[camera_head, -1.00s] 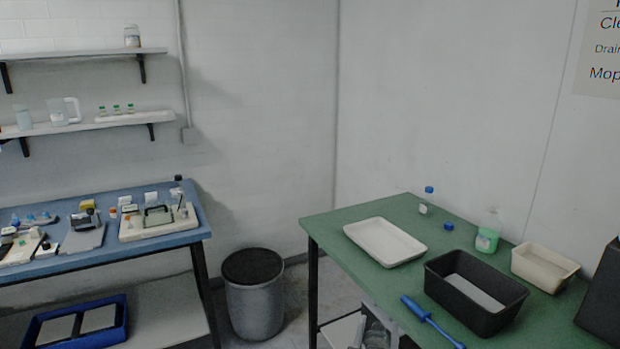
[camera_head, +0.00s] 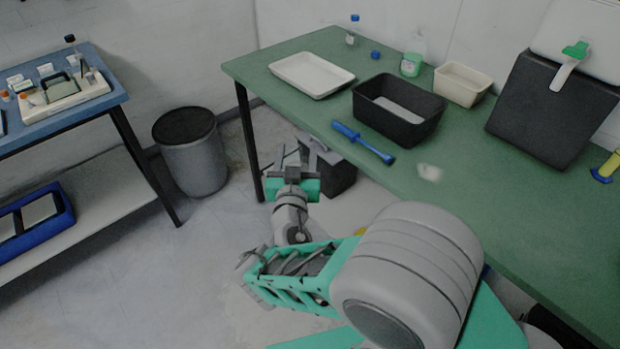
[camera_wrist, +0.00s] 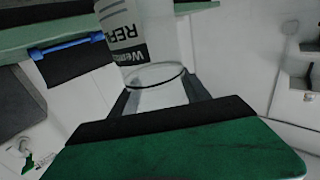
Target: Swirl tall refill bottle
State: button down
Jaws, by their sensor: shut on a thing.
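In the wrist view the tall refill bottle (camera_wrist: 124,30) is clear, with a white label reading "REF..." and a dark band. My gripper (camera_wrist: 158,98) is shut on it, with dark fingers on both sides of its clear part. The far end of the bottle runs out of the top of the picture. In the head view my gripper (camera_head: 296,160) is beyond the near left edge of the green table (camera_head: 270,97), over the floor side. The bottle cannot be made out clearly there.
On the green table stand a white tray (camera_head: 335,90), a black bin (camera_head: 437,110), a cream tub (camera_head: 483,90), a green-labelled bottle (camera_head: 411,65), a blue-capped bottle (camera_head: 351,38) and a blue-handled tool (camera_head: 345,130). A grey waste bin (camera_head: 195,165) stands on the floor at left.

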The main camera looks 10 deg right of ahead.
jog(key=shift+d+r, duration=0.1)
jog(key=shift+r, duration=0.05)
jog(key=d+p, duration=0.1)
jog(key=d, duration=0.5)
jog(key=shift+d+p, duration=0.25)
jog(key=shift+p, duration=0.1)
